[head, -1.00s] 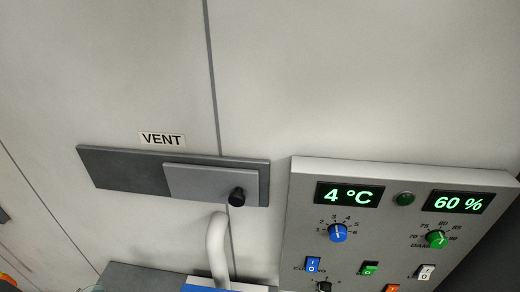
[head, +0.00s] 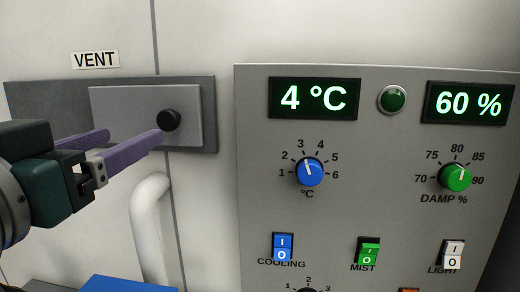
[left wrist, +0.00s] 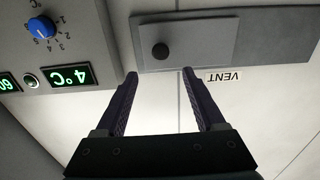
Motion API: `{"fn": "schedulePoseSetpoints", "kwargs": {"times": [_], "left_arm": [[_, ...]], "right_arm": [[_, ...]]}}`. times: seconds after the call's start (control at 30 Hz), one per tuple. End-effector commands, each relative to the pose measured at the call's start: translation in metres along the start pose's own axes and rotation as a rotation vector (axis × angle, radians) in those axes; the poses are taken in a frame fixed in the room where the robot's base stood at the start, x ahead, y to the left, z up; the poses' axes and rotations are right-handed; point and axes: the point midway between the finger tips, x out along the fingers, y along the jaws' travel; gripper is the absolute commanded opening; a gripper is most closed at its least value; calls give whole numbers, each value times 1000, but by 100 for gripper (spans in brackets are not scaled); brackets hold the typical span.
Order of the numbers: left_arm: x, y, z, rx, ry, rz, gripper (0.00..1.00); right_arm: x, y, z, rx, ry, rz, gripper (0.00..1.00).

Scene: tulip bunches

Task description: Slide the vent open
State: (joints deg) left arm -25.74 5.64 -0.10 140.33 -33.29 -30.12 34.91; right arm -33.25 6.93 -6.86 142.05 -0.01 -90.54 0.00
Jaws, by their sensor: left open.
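The vent is a dark grey plate (head: 45,98) on the pale wall, under a VENT label (head: 95,60). A lighter grey slide (head: 125,103) covers the plate's right part, with a black knob (head: 169,120) near its right end. My left gripper (head: 132,135) is open and empty, in front of the slide; one fingertip overlaps the knob's edge in the head view. In the left wrist view, the knob (left wrist: 160,51) lies just beyond the fingertips, between the lines of the two fingers (left wrist: 159,74). Contact cannot be told. My right gripper is out of view.
A control panel (head: 390,210) with displays, dials and switches stands just right of the vent. A white curved handle or pipe (head: 147,225) stands out below the vent. A blue object (head: 120,284) lies at the bottom edge.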

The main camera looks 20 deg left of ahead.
Motion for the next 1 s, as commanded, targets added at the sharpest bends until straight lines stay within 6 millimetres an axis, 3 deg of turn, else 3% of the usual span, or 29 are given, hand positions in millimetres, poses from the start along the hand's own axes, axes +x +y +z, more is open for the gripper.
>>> {"fn": "schedulePoseSetpoints", "kwargs": {"times": [0.53, 0.7, 1.0], "left_arm": [[83, 0, -3, 3, 0, 0, 71], [95, 0, -2, 3, 0, 0, 71], [97, 0, -1, 2, -1, 0, 71]], "right_arm": [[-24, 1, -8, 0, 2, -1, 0], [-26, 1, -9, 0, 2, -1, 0], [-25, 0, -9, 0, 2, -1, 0]]}}
